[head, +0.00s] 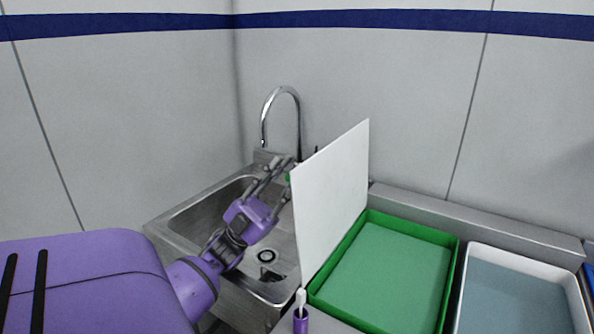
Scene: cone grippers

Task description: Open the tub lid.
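The green tub (451,275) stands on the counter right of the sink. Its inside shows as a flat, lighter green area, and I see nothing in it. The white lid (333,195) stands nearly upright along the tub's left side, its broad face turned to the tub. My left gripper (277,167), purple with grey fingers, is over the sink just left of the lid. Its fingers are apart with a gap between them, and nothing shows held. Whether it touches the lid's far side I cannot tell. My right gripper is out of view.
A steel sink (182,222) with a tall curved tap (283,92) lies at the left and back. A white tray (471,257) with a blue-grey inside stands right of the tub. A small purple item with a white top (301,318) stands at the front, near the lid's lower corner.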

